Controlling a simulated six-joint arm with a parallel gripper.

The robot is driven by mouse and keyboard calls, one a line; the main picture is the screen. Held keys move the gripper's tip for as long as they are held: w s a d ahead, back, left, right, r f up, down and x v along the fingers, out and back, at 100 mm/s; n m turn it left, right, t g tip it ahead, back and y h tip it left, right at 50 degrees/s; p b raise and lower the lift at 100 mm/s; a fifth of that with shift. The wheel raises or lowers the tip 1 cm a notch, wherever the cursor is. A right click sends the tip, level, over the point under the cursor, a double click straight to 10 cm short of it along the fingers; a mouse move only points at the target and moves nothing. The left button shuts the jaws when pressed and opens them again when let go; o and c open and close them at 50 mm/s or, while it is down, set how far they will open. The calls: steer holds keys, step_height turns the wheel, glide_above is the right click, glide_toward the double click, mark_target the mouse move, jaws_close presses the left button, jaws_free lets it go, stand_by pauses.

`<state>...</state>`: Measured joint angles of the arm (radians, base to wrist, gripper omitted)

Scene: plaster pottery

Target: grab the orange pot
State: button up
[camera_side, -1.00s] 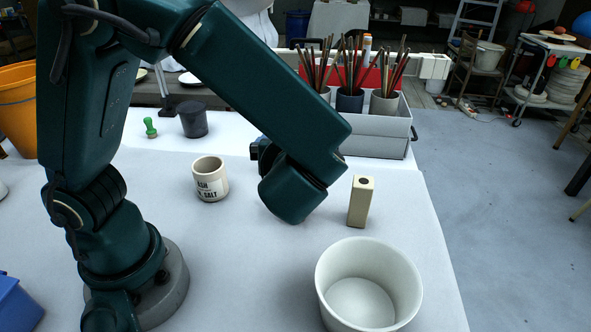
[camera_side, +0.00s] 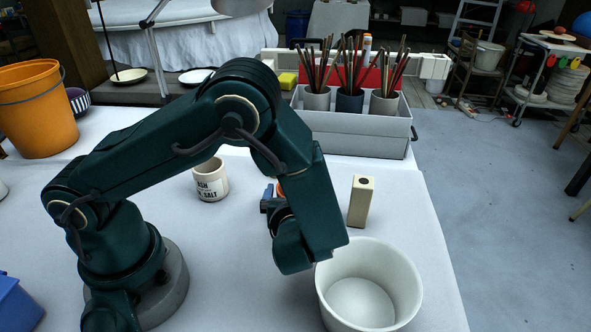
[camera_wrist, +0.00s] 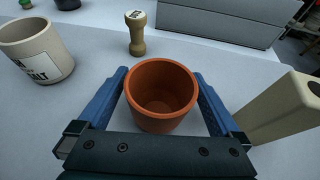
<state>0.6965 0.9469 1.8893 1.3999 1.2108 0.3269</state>
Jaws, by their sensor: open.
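The orange pot (camera_wrist: 160,112) is a small terracotta pot, upright and empty, in the middle of the wrist view. My gripper (camera_wrist: 160,76) is open, with one blue finger on each side of the pot. Narrow gaps seem to show between the fingers and the pot, but I cannot tell whether either touches. In the side view only a sliver of the orange pot (camera_side: 280,188) shows beside my gripper (camera_side: 270,196); my arm hides the rest.
A beige block with a hole (camera_side: 361,202) stands close on the right. A lettered cream cup (camera_side: 211,180) is on the left. A wooden stamp (camera_wrist: 136,36) stands behind the pot. A white bucket (camera_side: 368,290) is in front. A grey tray (camera_side: 360,140) with brush pots lies behind.

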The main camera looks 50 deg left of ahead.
steer(key=shift+w+a+f, duration=0.25)
steer(key=shift+w+a, duration=0.1)
steer(key=shift+a, duration=0.15)
steer(key=c, duration=1.3)
steer(key=shift+r, duration=0.1)
